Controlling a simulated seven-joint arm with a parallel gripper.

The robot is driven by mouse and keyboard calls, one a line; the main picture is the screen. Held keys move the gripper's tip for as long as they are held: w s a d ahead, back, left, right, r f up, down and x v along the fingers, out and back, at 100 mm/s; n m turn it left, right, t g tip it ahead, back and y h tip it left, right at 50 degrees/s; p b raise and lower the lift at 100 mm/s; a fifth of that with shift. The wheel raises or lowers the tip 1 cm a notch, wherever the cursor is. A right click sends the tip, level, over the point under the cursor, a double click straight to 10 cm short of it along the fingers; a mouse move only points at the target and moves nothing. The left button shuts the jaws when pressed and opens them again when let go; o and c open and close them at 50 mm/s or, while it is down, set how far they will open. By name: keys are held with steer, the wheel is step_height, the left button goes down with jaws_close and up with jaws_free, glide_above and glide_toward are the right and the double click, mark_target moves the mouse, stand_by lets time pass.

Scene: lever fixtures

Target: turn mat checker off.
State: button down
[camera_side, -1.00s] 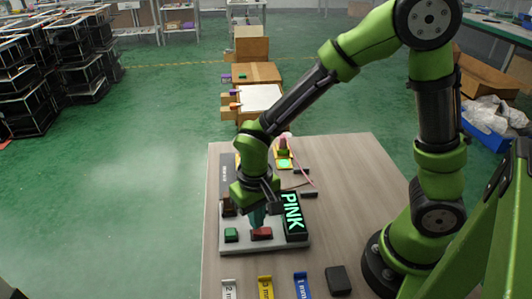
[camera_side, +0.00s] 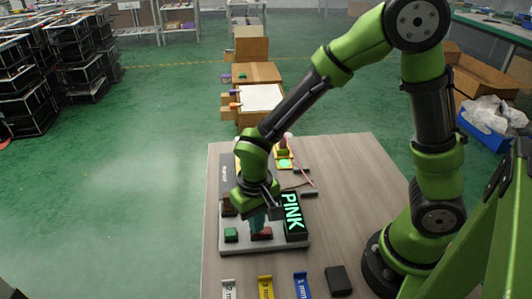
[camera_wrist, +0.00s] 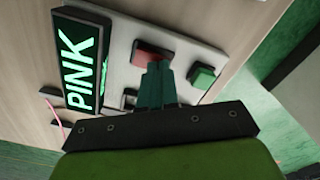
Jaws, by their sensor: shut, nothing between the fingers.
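A pale panel (camera_side: 237,246) on the table carries a green button (camera_side: 231,235), a red button (camera_side: 266,233) and a black box with a lit green PINK display (camera_side: 293,212). I cannot tell which device is the mat checker. My gripper (camera_side: 258,233) points down at the red button with its fingers shut and empty. In the wrist view, the tips of my gripper (camera_wrist: 154,68) overlap the edge of the red button (camera_wrist: 150,54). The green button (camera_wrist: 202,76) is to their right. I cannot tell whether the red button is pressed down.
A yellow fixture with a lit green pad (camera_side: 285,163) stands behind the panel, with a pink cable near it. Coloured tags, including a yellow one (camera_side: 265,287), and a dark block (camera_side: 338,281) lie at the front. The table's right part is clear.

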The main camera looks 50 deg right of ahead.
steer(key=shift+f, duration=0.2)
steer(key=shift+r, duration=3.55)
steer(key=shift+s+f, duration=0.1)
steer(key=s+d+r+t+y, duration=0.1)
steer(key=s+d+r+t, duration=0.2)
steer(key=r, duration=0.4)
steer(key=s+d+r+m+t+y, duration=0.1)
steer(key=s+d+r+t, duration=0.2)
steer(key=d+r, duration=0.3)
steer(key=shift+s+r+t, duration=0.2)
steer(key=shift+r+t, duration=0.25)
steer(key=shift+t, duration=0.15)
